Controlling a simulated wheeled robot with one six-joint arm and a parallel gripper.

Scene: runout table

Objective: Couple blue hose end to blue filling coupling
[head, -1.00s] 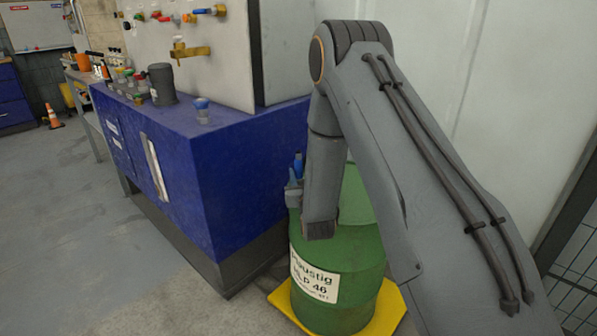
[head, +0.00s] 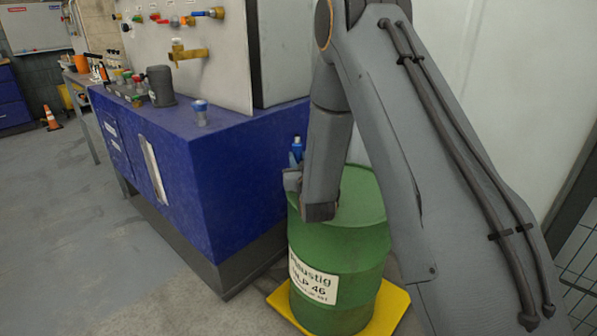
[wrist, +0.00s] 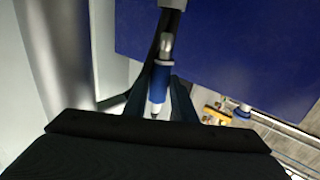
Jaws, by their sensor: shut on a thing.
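My gripper (head: 293,176) hangs at the right end of the blue bench, beside the green drum. In the wrist view its dark fingers (wrist: 160,95) are shut on the blue hose end (wrist: 160,82), which has a pale tip and a grey metal part. The hose end also shows as a small blue piece above the gripper in the head view (head: 297,148).
A brass tap (head: 187,53) juts from the panel. The green drum (head: 350,240) stands on a yellow base (head: 385,308). The floor at left is open.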

